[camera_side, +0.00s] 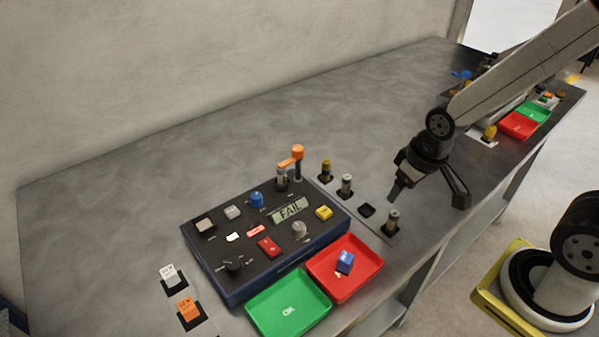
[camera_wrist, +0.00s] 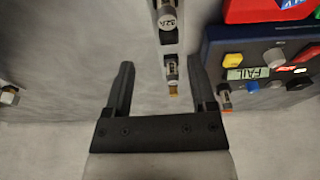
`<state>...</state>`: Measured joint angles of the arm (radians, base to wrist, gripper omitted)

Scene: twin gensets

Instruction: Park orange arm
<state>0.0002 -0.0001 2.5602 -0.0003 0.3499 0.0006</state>
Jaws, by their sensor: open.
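The orange arm (camera_side: 291,159) is a short orange lever at the back right corner of the dark control panel (camera_side: 230,278), beside a grey post. In the wrist view a small orange and grey part (camera_wrist: 225,99) shows at the panel's corner by the right finger; I cannot tell its exact pose there. My gripper (camera_side: 428,192) is open and empty, above the bench to the right of the panel, near the row of cylindrical parts. In the wrist view its two fingers (camera_wrist: 160,68) stand either side of a brass-tipped cylinder (camera_wrist: 171,72), apart from it.
The panel display (camera_side: 290,209) reads FAIL. Several cylinders, including a grey one (camera_side: 346,186), stand in sockets. The bench behind the panel is clear.

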